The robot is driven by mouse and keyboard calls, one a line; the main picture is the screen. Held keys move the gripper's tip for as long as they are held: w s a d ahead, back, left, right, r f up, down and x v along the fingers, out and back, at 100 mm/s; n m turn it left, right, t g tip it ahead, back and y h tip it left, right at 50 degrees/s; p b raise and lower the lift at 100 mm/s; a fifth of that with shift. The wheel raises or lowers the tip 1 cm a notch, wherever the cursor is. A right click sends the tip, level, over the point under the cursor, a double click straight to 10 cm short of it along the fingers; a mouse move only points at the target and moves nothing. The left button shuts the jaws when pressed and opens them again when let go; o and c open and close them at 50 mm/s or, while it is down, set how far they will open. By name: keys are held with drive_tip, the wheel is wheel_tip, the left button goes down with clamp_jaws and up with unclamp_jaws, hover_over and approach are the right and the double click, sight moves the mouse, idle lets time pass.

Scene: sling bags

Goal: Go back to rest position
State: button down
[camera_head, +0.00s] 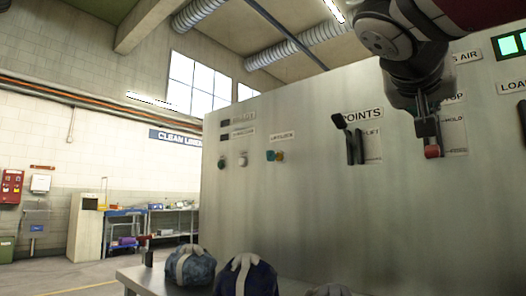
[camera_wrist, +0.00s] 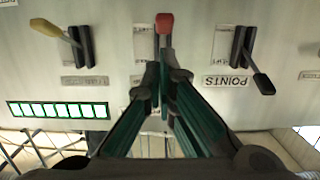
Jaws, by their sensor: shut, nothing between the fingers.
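My gripper (camera_head: 422,104) is at the upper right of the head view, in front of the large metal control panel (camera_head: 290,190). It is shut and empty. In the wrist view the fingers (camera_wrist: 163,76) converge just below a lever with a red knob (camera_wrist: 165,23). That lever (camera_head: 432,152) shows just under my gripper in the head view. Whether the fingertips touch it cannot be told.
A black-handled lever (camera_head: 352,142) stands out from the panel by the POINTS label. A yellow-handled lever (camera_wrist: 55,33) is at the wrist view's upper left. Wrapped blue bundles (camera_head: 190,268) sit on a table (camera_head: 140,280) below. Open floor is at the left.

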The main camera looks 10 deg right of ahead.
idle(0.5)
drive_tip(key=s+a+f+n+g+y, duration=0.1)
drive_tip(key=s+f+g+y, duration=0.1)
drive_tip(key=f, duration=0.6)
drive_tip(key=s+a+f+n+g+y, duration=0.1)
drive_tip(key=s+f, duration=0.1)
drive_tip(key=f, duration=0.6)
drive_tip(key=s+a+f+n+g+y, duration=0.2)
drive_tip(key=s+a+f+g+y, duration=0.15)
drive_tip(key=s+f, duration=0.55)
drive_tip(key=s+a+f+n+g+y, duration=0.25)
drive_tip(key=s+a+f, duration=0.2)
drive_tip(key=f, duration=0.75)
drive_tip(key=s+a+f+n+g+y, duration=0.2)
drive_tip(key=s+a+f+y, duration=0.15)
drive_tip(key=s+f, duration=0.6)
wheel_tip(320, 180, up, 30)
drive_tip(key=w+t+p, duration=0.2)
drive_tip(key=t+p, duration=0.1)
drive_tip(key=p, duration=2.6)
drive_tip(key=shift+d+t+h+p, duration=0.3)
drive_tip(key=shift+h, duration=0.15)
drive_tip(key=shift+w+f+n, duration=0.1)
drive_tip(key=shift+w+n, duration=0.05)
drive_tip(key=shift+n, duration=0.1)
